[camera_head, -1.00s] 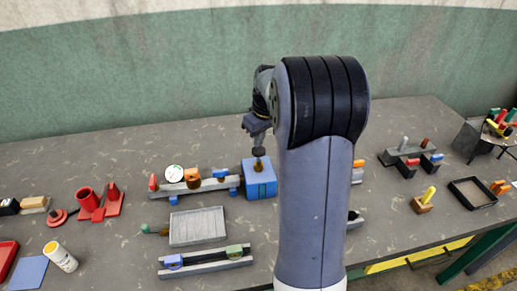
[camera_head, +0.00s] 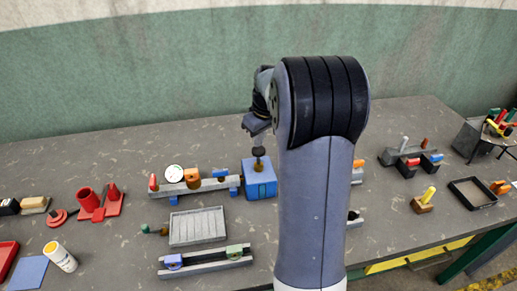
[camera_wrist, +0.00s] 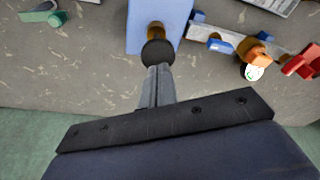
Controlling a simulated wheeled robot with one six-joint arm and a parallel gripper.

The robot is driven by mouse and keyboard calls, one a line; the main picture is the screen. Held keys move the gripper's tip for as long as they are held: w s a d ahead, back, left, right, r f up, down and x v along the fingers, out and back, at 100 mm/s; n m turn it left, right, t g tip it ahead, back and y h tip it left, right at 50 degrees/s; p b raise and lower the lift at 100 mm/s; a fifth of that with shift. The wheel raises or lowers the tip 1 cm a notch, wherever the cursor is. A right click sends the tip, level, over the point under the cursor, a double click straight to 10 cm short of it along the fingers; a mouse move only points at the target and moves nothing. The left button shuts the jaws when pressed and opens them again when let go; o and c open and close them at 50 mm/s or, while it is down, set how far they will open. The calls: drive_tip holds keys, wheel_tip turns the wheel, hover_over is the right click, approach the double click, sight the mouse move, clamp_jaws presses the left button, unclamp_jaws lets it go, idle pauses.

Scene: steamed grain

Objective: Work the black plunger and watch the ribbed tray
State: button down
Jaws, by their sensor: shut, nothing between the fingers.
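The black plunger (camera_head: 258,152) is a round dark knob on a brass-coloured stem, standing upright on a blue box (camera_head: 262,184). The knob (camera_wrist: 157,53) and the blue box (camera_wrist: 181,29) also show in the wrist view. My gripper (camera_wrist: 158,72) is shut and empty, its fingertips right at the knob; I cannot tell whether they touch it. In the head view my gripper (camera_head: 257,138) is just above the knob. The ribbed tray (camera_head: 198,226) is pale grey and lies flat, in front and left of the blue box, with parallel ribs showing.
A rail (camera_head: 208,185) with a dial gauge (camera_head: 174,173) stands left of the blue box. A second rail (camera_head: 208,262) lies in front of the tray. Red fixtures (camera_head: 98,203) are farther left. My arm hides part of the table.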

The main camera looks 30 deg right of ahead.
sight(259, 150)
drive_tip(key=shift+f, duration=0.1)
drive_tip(key=shift+f+b, duration=1.7)
drive_tip(key=shift+f, duration=0.65)
wheel_tip(259, 150, up, 8)
drive_tip(key=p, duration=0.6)
idle(1.1)
